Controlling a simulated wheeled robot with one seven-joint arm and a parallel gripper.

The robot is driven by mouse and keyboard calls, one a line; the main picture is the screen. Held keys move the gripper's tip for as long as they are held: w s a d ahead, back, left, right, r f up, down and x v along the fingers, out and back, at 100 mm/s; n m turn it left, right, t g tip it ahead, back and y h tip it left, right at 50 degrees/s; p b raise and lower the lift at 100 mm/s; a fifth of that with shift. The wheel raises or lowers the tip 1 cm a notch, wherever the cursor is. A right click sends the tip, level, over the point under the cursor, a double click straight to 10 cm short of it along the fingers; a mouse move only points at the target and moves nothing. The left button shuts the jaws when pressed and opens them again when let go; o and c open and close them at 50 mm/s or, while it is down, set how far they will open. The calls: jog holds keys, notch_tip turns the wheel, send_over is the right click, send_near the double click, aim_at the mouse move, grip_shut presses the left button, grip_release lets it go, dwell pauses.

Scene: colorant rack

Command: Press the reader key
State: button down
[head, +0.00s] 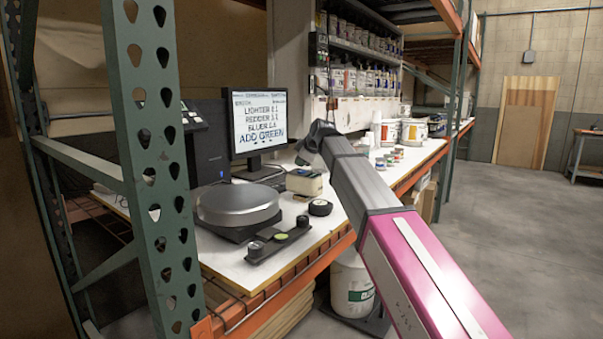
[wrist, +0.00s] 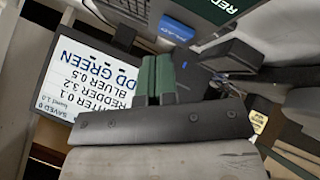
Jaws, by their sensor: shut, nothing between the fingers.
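My gripper (wrist: 158,78) shows in the wrist view with its green fingertips together and nothing between them. In the head view the dark end of my arm is above the bench, right of the monitor (head: 259,122). The monitor screen reads ADD GREEN and also shows in the wrist view (wrist: 85,83), tilted and beside the fingers. No part is clearly marked as the reader key. A black strip (head: 262,252) with round parts, one green-topped, lies at the bench's front edge. The fingers hide what is behind them.
A round grey-topped device (head: 237,203) sits behind the strip. A small yellowish container (head: 304,183) and a black round object (head: 320,208) are to its right. A green rack post (head: 152,150) stands at the left. White buckets (head: 412,131) stand further back. The floor (head: 500,240) at the right is clear.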

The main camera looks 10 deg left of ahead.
aim_at(301, 172)
jog(key=shift+r, duration=0.1)
jog(key=shift+r, duration=2.4)
